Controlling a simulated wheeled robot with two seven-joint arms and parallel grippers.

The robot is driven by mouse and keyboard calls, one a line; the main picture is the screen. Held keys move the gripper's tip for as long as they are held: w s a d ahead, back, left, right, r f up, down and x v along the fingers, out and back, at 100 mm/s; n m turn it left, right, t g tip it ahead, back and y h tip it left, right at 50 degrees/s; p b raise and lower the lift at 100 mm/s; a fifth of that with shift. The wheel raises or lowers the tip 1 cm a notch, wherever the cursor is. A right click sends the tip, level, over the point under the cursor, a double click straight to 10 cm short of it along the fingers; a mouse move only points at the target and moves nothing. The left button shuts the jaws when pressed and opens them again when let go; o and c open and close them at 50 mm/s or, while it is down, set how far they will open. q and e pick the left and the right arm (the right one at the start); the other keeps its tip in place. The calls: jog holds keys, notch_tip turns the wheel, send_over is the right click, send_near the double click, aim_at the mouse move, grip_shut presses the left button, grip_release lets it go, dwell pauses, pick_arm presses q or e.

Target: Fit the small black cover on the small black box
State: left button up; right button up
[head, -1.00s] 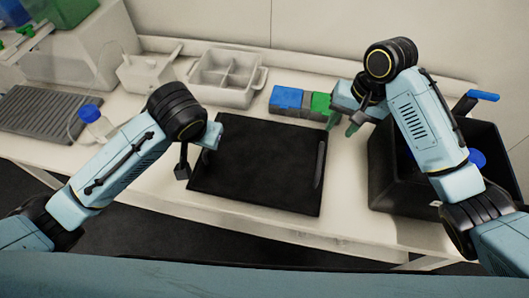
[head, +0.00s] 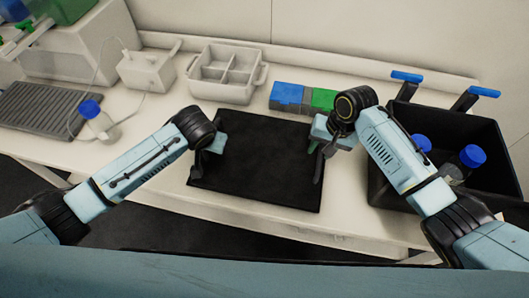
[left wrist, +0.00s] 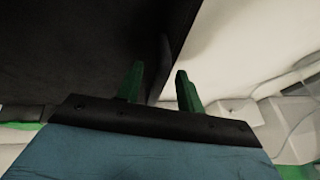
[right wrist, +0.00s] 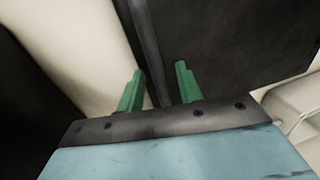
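The black cover (head: 262,160) lies flat on the table between my arms, with an upright dark handle at each side. The open black box (head: 445,124) stands to its right and holds blue-capped bottles (head: 470,157). My left gripper (head: 207,152) is at the cover's left side. In the left wrist view its open green fingers (left wrist: 160,85) straddle a dark handle at the cover (left wrist: 75,45) edge. My right gripper (head: 322,142) is at the right handle (head: 319,168). In the right wrist view its open fingers (right wrist: 158,85) stand either side of that handle (right wrist: 150,50).
Blue and green blocks (head: 287,96) sit just behind the cover. A white divided tray (head: 225,75) stands at the back. A blue-capped bottle (head: 97,120) and a ridged grey mat (head: 45,108) are at left.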

pick_arm(q)
jog(key=shift+w+f, duration=0.15)
jog(key=shift+f, duration=0.1)
pick_arm(e)
jog(key=shift+f, duration=0.3)
pick_arm(q)
jog(key=shift+c, duration=0.3)
pick_arm(e)
jog(key=shift+c, duration=0.2)
pick_arm(q)
grip_shut()
pick_arm(e)
grip_shut()
